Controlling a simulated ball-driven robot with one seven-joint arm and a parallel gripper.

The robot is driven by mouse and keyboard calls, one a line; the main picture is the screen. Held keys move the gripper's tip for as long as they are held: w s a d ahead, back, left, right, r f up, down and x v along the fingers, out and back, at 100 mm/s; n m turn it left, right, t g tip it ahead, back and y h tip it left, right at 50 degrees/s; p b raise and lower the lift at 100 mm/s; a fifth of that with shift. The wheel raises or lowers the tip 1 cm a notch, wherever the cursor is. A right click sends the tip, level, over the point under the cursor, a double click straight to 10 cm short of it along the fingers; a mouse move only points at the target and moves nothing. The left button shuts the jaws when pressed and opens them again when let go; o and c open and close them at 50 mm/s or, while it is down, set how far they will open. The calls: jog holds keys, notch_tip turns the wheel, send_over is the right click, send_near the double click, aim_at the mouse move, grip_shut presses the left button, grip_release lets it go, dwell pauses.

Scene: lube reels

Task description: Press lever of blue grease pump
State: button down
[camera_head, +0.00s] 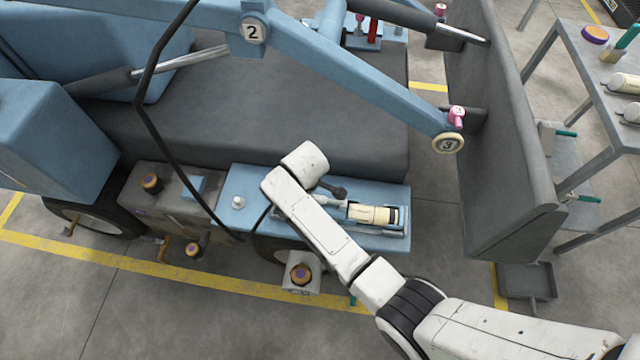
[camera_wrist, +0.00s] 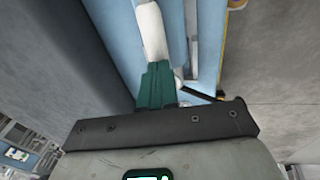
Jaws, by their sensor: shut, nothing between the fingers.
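A blue housing (camera_head: 230,185) below the dark grey deck in the head view carries a cream cylinder (camera_head: 372,214) in a recess, with a pale rod at its left. I take this to be the blue grease pump; its lever is not clearly recognisable. My arm crosses in front of it and hides part of it. In the wrist view, my gripper (camera_wrist: 158,85) has its teal fingers together, with nothing between them. A white rounded part (camera_wrist: 152,30) lies just beyond the tips; I cannot tell whether they touch. A thin black rod (camera_wrist: 203,96) shows at their right.
A grey upright plate (camera_head: 500,130) stands to the right of the machine. A blue boom (camera_head: 340,75) passes overhead, and a thin black hose (camera_head: 170,150) hangs at the left. A metal table (camera_head: 590,75) with bottles is at the far right. Open floor lies in front.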

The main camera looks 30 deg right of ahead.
jog(key=shift+s+a+f, duration=0.1)
jog(key=shift+s+f, duration=0.05)
jog(key=shift+f, duration=0.2)
jog(key=shift+a+r+p, duration=0.1)
jog(key=shift+r+p, duration=0.5)
jog(key=shift+p, duration=0.15)
jog(key=p+v, duration=0.3)
jog(key=v, duration=1)
jog(key=shift+w+a+r+p, duration=0.25)
jog(key=shift+w+p, duration=0.1)
jog(key=shift+p, duration=0.05)
jog(key=shift+d, duration=0.1)
jog(key=s+d+m, duration=0.3)
jog(key=s+d, duration=0.1)
jog(key=s, duration=0.6)
jog(key=s+d+m+g, duration=0.1)
jog(key=s+d+m, duration=0.3)
jog(key=s, duration=0.6)
jog(key=s+d+m, duration=0.4)
jog(key=s+d, duration=0.1)
jog(key=s, duration=0.4)
jog(key=shift+s+r+g, duration=0.3)
jog(key=shift+s+r, duration=0.05)
jog(key=shift+s, duration=0.05)
